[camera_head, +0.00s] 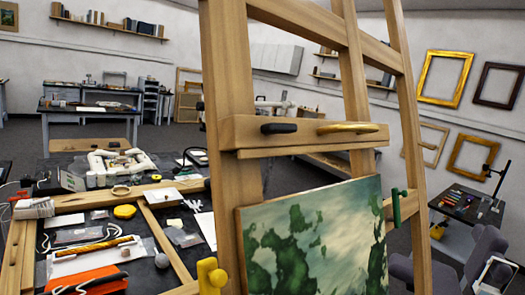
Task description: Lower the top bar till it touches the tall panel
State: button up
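The top bar (300,146) is a wooden crosspiece on a large easel (232,70). A black handle (279,128) and a brass-coloured handle (347,128) are on its front. The tall panel (315,240) is a painting in green and pale tones, standing upright below the bar. A clear gap shows between the bar's underside and the panel's top edge. The panel's lower part is cut off by the frame. My gripper is not in view.
A yellow knob (211,277) is at the left post and a green knob (397,206) at the right. A cluttered workbench (157,215) lies left of the easel. A small work table (467,207) stands at right. Picture frames (445,78) hang on the right wall.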

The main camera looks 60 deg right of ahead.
aim_at(241, 136)
jog(key=z, duration=1.55)
jog(key=k+j+u, duration=0.1)
jog(key=k, duration=0.9)
